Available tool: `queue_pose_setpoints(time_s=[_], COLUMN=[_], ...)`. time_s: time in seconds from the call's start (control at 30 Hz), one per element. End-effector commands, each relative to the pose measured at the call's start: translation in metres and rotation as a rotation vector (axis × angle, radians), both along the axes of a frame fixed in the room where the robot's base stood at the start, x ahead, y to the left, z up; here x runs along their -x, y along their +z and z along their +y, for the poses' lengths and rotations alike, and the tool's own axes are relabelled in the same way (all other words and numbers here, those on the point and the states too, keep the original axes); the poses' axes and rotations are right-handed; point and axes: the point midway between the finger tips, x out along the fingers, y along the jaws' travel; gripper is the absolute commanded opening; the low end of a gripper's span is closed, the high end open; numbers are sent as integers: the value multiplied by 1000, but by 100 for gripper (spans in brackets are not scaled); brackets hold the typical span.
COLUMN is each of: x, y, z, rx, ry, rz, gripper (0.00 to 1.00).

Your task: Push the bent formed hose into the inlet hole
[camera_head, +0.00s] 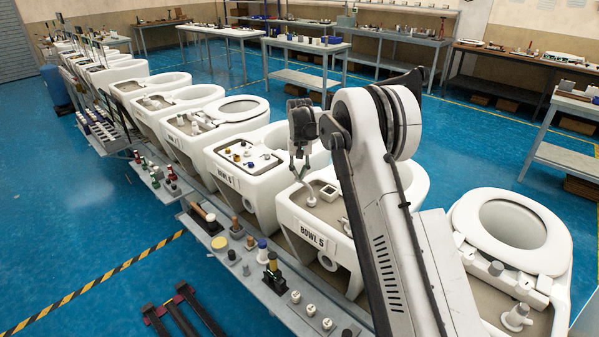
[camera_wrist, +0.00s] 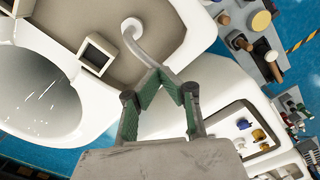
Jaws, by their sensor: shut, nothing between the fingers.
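The bent formed hose (camera_head: 307,188) is a thin, pale, curved tube over the grey top deck of the bowl marked BOWL 5 (camera_head: 312,237). In the wrist view the hose (camera_wrist: 152,55) has a hooked end at the upper left, and its straight part runs down to my fingertips. My gripper (camera_head: 299,154) is above this deck with its fingers pointing down. In the wrist view its green-padded fingertips (camera_wrist: 161,72) meet at the hose's near end. They look shut, and I cannot tell whether they touch the hose. I cannot make out the inlet hole.
A white square frame (camera_head: 329,192) stands on the deck beside the hose; it also shows in the wrist view (camera_wrist: 97,54). Neighbouring bowls stand on both sides. A parts shelf (camera_head: 268,293) with several small fittings runs along the front. Open air surrounds my gripper.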

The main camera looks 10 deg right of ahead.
Motion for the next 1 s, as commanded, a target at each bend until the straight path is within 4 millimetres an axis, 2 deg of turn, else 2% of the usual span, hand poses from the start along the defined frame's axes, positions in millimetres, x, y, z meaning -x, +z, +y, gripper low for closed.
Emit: queue_pose_setpoints(time_s=[0.67, 1.0], x=[0, 0], y=[-3, 21], z=[0, 0], rx=[0, 0], ry=[0, 0], rz=[0, 0], gripper=[0, 0])
